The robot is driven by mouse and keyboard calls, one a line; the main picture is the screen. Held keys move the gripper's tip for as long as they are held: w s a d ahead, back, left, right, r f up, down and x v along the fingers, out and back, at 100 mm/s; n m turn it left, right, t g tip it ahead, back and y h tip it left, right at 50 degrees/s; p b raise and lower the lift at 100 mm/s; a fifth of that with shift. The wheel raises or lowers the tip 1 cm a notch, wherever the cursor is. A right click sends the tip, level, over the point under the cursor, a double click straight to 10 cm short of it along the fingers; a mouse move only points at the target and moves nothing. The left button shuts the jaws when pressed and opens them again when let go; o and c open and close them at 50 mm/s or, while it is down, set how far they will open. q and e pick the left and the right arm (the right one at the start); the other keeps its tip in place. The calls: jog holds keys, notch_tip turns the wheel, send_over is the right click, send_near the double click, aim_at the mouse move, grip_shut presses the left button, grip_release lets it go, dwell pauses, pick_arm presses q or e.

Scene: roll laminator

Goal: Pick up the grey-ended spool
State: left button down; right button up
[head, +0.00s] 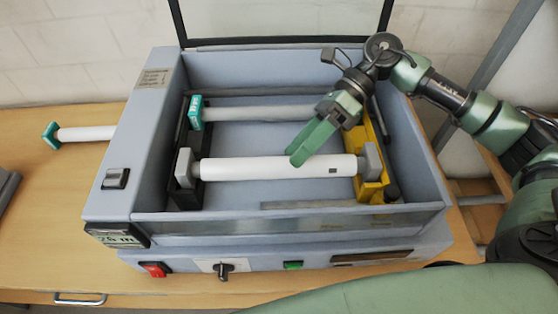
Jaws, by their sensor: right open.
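The grey-ended spool (275,169) is a long white roll with a grey block at each end. It lies across the front of the open laminator bay, its left end at a black holder (184,170) and its right end at a yellow holder (371,190). My right gripper (300,156) reaches in from the right with its green fingers slanting down to the left. The fingertips overlap the spool's back edge, right of its middle, and the gripper is open with nothing held. Whether it touches the spool is unclear. My left gripper is out of view.
A teal-ended spool (255,113) lies behind in the same bay, partly hidden by my gripper. Another teal-ended spool (85,133) lies on the wooden table left of the laminator (135,150). The bay walls surround the spools, and a raised lid frame (280,40) stands behind.

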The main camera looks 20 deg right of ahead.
aim_at(285, 160)
jog(key=p+x, duration=0.2)
jog(key=x, duration=0.1)
jog(key=shift+w+a+f, duration=0.15)
jog(key=shift+a+f, duration=0.05)
jog(key=shift+a, duration=0.05)
jog(key=shift+a+f, duration=0.15)
jog(key=shift+f, duration=0.1)
grip_shut()
jog(key=shift+r, duration=0.1)
jog(key=shift+r, duration=0.1)
